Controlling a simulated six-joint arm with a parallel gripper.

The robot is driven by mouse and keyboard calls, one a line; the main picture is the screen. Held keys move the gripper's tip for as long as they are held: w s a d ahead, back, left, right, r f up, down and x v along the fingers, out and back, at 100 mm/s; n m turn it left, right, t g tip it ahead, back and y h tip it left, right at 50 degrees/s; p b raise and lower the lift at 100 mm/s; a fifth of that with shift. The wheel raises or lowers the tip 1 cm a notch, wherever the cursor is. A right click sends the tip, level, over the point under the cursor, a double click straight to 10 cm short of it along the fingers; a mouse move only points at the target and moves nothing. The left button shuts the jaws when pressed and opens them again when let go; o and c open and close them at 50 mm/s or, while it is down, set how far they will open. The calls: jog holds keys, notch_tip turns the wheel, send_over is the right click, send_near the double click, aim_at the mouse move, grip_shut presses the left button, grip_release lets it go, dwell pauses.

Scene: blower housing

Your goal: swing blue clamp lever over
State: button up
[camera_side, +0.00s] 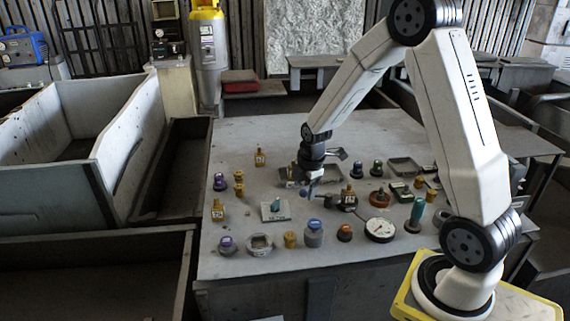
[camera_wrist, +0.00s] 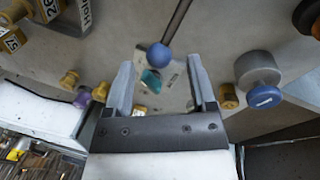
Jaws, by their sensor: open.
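The blue clamp lever shows in the wrist view as a blue ball knob (camera_wrist: 159,55) on a dark rod. The rod runs up out of the frame, so its pivot is hidden there. My gripper (camera_wrist: 161,63) is open, with the knob between its fingertips and nearer the left one; I cannot tell whether they touch. In the side view my gripper (camera_side: 304,189) hangs low over the middle of the table, and the small blue knob (camera_side: 311,191) shows close by its tips.
A grey plate with a teal knob (camera_side: 275,207), a blue-topped cylinder (camera_side: 314,236), a dial gauge (camera_side: 380,230) and a black-and-yellow block (camera_side: 348,198) stand near on the grey table (camera_side: 225,262). Several small knobs and fittings surround them. The table's left front corner is clear.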

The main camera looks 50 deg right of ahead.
jog(key=shift+s+a+r, duration=0.1)
jog(key=shift+s+r, duration=0.1)
jog(key=shift+r, duration=0.75)
jog(key=shift+s+a+r, duration=0.1)
jog(key=shift+s+r, duration=0.05)
jog(key=shift+r, duration=0.75)
jog(key=shift+s+r, duration=0.2)
jog(key=shift+r, duration=0.75)
jog(key=s+a+f+m, duration=0.1)
jog(key=s+a+m, duration=0.9)
jog(key=a+m, duration=0.4)
jog(key=shift+s+f+t+y, duration=0.15)
jog(key=shift+t+y, duration=0.15)
jog(key=shift+y, duration=0.1)
